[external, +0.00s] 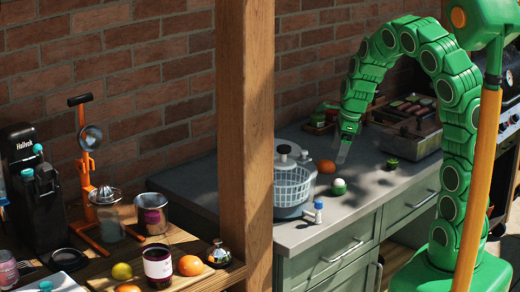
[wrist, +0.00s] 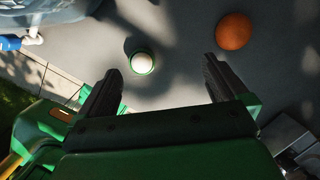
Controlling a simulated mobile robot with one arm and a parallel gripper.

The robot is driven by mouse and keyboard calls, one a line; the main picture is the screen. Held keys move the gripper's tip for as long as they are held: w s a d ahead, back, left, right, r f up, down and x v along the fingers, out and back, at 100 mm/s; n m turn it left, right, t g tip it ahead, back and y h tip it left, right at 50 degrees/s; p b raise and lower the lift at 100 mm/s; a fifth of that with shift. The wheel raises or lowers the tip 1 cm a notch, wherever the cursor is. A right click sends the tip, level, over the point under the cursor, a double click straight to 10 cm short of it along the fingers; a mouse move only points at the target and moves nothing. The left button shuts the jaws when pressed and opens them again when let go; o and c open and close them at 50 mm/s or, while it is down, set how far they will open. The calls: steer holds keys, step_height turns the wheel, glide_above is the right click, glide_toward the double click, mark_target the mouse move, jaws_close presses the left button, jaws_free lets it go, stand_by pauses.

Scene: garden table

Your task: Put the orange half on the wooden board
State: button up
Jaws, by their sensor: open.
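An orange half (external: 326,166), dome up, rests on the grey counter beside the salad spinner; its cut face is hidden. In the wrist view, the round orange half (wrist: 234,31) lies at the upper right, beyond the right finger. My gripper (external: 343,152) is above the counter, just right of the orange half in the external view. The gripper's fingers (wrist: 160,86) are wide apart with nothing between them. A wooden surface (external: 210,277) shows at the lower left, but I cannot tell a separate wooden board on it for sure.
A salad spinner (external: 292,186), a white ball in a green holder (external: 339,187) and a small blue-and-white bottle (external: 318,212) stand near the orange half. A green jar (external: 392,163) and a metal tray (external: 410,142) are to the right. A wooden post (external: 246,130) hides part of the counter.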

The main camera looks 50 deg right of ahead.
mark_target(327, 162)
steer(key=w+d+f+m, duration=0.1)
steer(key=w+d+m, duration=0.2)
steer(key=w+d+f+m+t+h, duration=0.1)
steer(key=w+d+m, duration=0.2)
steer(key=w+d+f+m+t, duration=0.1)
steer(key=w+d+m, duration=0.2)
steer(key=shift+s+x, duration=0.15)
steer(key=shift+x, duration=1.85)
steer(key=shift+s+x, duration=0.15)
steer(key=shift+x, duration=1.85)
steer(key=shift+d+f, duration=0.1)
steer(key=shift+d, duration=0.05)
steer(key=shift+c, duration=0.2)
steer(key=c, duration=1.2)
